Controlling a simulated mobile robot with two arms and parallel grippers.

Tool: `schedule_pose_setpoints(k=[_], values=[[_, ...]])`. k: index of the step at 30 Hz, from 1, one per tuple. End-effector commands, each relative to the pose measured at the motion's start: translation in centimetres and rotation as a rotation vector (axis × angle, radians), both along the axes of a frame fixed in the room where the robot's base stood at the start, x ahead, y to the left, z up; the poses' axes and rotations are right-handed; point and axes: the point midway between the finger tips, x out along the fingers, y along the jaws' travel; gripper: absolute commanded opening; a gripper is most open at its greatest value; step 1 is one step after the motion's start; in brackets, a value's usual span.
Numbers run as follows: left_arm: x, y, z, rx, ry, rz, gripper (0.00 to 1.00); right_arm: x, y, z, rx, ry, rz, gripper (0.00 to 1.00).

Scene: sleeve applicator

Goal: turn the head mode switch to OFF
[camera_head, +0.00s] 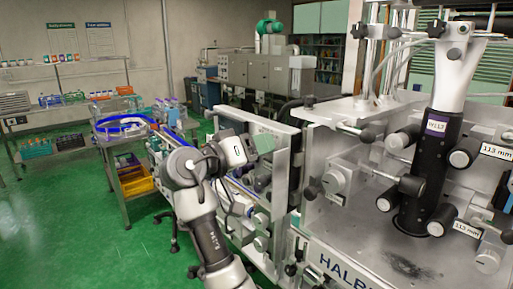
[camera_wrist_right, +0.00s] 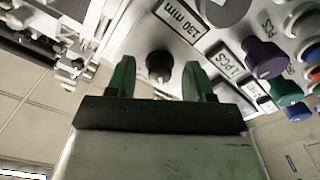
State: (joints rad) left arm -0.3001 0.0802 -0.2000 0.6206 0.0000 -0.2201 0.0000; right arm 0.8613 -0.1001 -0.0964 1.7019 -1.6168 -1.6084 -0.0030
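My right gripper (camera_wrist_right: 158,66) is open in the right wrist view, its two dark green fingers apart with nothing held between them. A black knob (camera_wrist_right: 159,65) on a pale panel shows in the gap between the fingers. Whether the fingers touch it is unclear, and I cannot read a name or an OFF mark on it. In the head view my right gripper (camera_head: 262,145) reaches toward the machine's side, its fingers too small to make out. I cannot tell which knob is the head mode switch. My left gripper is not in view.
The wrist view shows a "130 mm" label (camera_wrist_right: 179,14), a purple knob (camera_wrist_right: 264,58), a teal knob (camera_wrist_right: 286,92) and coloured buttons on the right. In the head view the machine (camera_head: 375,235) with its black column (camera_head: 430,165) fills the right. Green floor is clear at left.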

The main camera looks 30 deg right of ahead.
Motion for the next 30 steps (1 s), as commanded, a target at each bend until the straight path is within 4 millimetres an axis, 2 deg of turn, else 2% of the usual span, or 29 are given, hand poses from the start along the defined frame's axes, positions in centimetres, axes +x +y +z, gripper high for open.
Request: schedule_pose_setpoints(k=[8, 11, 24, 30], values=[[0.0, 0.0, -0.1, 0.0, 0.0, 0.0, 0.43, 0.0, 0.1, -0.1, 0.001, 0.0, -0.001, 0.53], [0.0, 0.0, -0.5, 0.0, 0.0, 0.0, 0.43, 0.0, 0.9, -0.2, 0.002, 0.0, 0.001, 0.53], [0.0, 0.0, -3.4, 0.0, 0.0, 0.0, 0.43, -0.6, 8.9, -0.3, 0.002, 0.0, 0.003, 0.53], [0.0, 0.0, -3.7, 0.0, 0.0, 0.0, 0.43, -0.8, 10.6, -0.1, 0.001, 0.0, 0.0, 0.53]])
